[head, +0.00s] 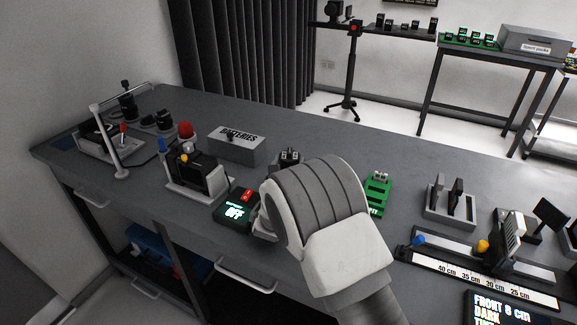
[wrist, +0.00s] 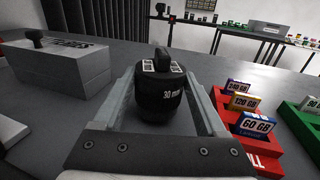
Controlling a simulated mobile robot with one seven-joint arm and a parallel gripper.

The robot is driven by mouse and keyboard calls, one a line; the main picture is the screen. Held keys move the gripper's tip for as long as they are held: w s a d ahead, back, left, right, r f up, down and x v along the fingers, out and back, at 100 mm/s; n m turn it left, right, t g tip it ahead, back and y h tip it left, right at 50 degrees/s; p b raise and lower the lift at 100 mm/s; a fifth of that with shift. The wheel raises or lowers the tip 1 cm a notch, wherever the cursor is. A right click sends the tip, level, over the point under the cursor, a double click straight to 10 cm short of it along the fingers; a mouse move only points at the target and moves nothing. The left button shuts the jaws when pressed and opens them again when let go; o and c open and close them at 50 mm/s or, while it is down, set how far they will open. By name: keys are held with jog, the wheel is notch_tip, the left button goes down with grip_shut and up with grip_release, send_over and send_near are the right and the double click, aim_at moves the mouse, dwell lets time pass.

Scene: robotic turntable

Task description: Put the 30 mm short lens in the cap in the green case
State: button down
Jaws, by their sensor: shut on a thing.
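A black lens marked 30 mm (wrist: 160,97) stands upright between the two grey fingers of my gripper (wrist: 162,82) in the wrist view. The fingers are shut on its sides. A small black block with white labels sits at its top. In the head view my wrist covers most of the gripper, and a small dark top with pale labels (head: 289,156) shows just behind it. I cannot make out a green case for lenses in either view. Whether a cap is on the lens's underside is hidden.
A grey batteries box (head: 236,147) stands left of my gripper. A green card holder (head: 378,193) is to its right; a red card tray (wrist: 258,140) shows in the wrist view. An OFF display box (head: 236,208) is near the front edge. Short black cylinders (head: 148,122) stand far left.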

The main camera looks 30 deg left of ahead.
jog(key=shift+f, duration=0.1)
jog(key=shift+f, duration=0.1)
grip_release()
jog(key=shift+s, duration=0.2)
jog(key=v, duration=1.1)
jog(key=shift+s+d+p, duration=0.3)
jog(key=shift+p, duration=0.1)
